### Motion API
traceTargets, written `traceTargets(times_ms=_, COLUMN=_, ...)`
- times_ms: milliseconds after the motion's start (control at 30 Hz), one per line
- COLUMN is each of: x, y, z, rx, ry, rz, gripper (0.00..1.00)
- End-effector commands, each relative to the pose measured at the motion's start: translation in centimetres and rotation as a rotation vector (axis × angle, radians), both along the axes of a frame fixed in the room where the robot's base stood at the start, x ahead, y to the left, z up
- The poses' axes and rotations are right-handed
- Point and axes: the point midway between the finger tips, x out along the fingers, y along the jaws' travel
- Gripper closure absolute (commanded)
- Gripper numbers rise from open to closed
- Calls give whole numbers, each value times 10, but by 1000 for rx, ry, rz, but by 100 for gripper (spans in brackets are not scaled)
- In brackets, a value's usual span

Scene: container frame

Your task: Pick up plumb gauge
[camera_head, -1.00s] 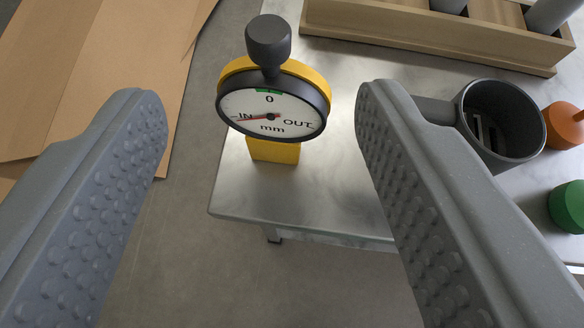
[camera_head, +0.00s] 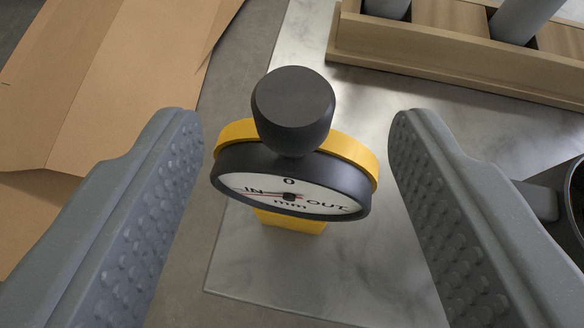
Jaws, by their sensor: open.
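The plumb gauge (camera_head: 290,178) stands near the corner of a shiny metal table. My gripper (camera_head: 296,120) is open, with one grey textured finger to the left of the gauge and one to the right. Gaps show between both fingers and the gauge in the picture; the right one looks narrow.
A wooden rack (camera_head: 450,50) holding grey cylinders stands at the back right of the metal table (camera_head: 385,270). A dark round cup (camera_head: 575,205) is cut off at the right edge, behind the right finger. Brown cardboard (camera_head: 110,75) lies at the left.

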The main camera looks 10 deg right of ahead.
Motion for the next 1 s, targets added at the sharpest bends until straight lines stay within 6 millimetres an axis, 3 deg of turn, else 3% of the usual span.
traceTargets(times_ms=467, x=39, y=-4, z=-25, rx=1, ry=2, rz=-1, gripper=47)
traceTargets(times_ms=733, x=43, y=-4, z=-25, rx=1, ry=-1, rz=0, gripper=47)
traceTargets(times_ms=767, x=43, y=-4, z=-25, rx=1, ry=-1, rz=0, gripper=50)
traceTargets(times_ms=933, x=43, y=-4, z=-25, rx=0, ry=-1, rz=-1, gripper=97)
traceTargets(times_ms=1000, x=43, y=-4, z=-25, rx=0, ry=-1, rz=-1, gripper=100)
